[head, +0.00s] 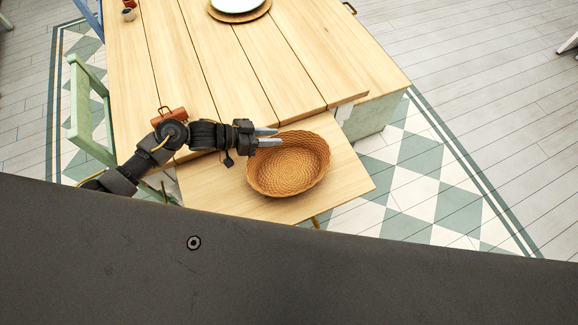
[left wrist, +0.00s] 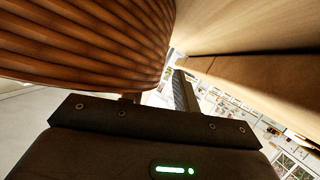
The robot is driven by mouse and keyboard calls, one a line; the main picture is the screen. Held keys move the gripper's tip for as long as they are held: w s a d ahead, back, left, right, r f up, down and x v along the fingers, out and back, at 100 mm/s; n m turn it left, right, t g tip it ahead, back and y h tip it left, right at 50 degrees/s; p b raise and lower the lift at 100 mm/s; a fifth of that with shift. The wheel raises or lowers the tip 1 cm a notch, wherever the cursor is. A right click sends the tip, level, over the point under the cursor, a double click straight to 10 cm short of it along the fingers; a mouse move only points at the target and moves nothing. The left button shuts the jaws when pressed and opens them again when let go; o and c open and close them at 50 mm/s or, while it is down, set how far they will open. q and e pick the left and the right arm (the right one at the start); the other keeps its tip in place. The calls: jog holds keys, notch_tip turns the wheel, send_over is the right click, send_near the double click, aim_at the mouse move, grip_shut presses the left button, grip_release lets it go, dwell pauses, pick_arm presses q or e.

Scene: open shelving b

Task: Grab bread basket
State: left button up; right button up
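The bread basket (head: 290,166) is an oval, woven brown basket standing upright on a light wood board at the table's near end. My left gripper (head: 275,137) is at its upper left rim, with its two grey fingers apart and reaching over the rim. In the left wrist view the basket's ribbed side (left wrist: 90,45) fills the upper left, close to the fingers. One finger shows there to the right of the basket; the other is mostly hidden by it. I cannot tell whether either finger touches the basket. My right gripper is not in view.
The wooden table (head: 220,60) extends behind, with a white plate (head: 238,5) on a round mat at its far side. A green chair (head: 88,110) stands at the left. A small red-brown object (head: 170,115) lies near my left arm. The board right of the basket is clear.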

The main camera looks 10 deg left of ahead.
pick_arm(q)
grip_shut()
